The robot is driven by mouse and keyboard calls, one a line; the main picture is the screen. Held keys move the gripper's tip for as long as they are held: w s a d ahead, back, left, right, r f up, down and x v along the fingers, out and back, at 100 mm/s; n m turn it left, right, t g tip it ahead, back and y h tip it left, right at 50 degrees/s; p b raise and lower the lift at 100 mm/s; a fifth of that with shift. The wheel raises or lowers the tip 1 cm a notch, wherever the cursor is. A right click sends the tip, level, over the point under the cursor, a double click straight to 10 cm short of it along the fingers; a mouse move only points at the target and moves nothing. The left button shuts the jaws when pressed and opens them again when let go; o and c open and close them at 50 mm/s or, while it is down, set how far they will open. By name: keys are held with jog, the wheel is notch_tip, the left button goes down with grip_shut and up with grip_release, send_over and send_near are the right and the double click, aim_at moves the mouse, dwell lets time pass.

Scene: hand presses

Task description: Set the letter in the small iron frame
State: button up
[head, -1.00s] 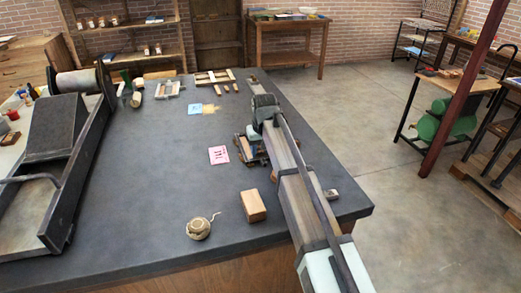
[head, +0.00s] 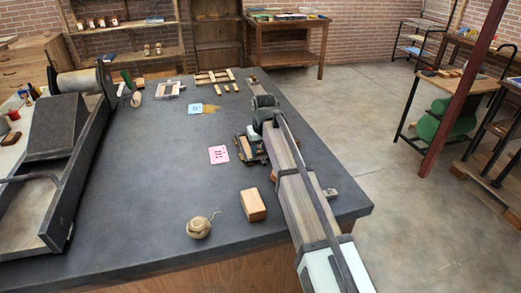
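A small dark iron frame (head: 239,151) lies on the grey table right of the middle, with a narrow wooden piece (head: 245,147) inside it. My arm reaches in from the lower right and covers the frame's right side. My gripper (head: 256,130) is at the arm's far end, low over the frame's far edge. A small pale greenish-white block (head: 253,133) shows beside the fingers; I cannot tell whether it is held or which piece is the letter. The fingertips are too small and hidden to read.
A pink printed card (head: 219,155) lies left of the frame. A wooden block (head: 253,205) and a ball of twine (head: 198,228) are nearer. A blue card (head: 195,109) and wooden pieces (head: 214,76) lie farther back. A large press (head: 62,135) stands left. The table's middle is clear.

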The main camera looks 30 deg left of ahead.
aim_at(263, 157)
jog(key=shift+s+d+r, duration=0.1)
jog(key=shift+r, duration=0.05)
jog(key=v, duration=1.2)
jog(key=shift+w, duration=0.3)
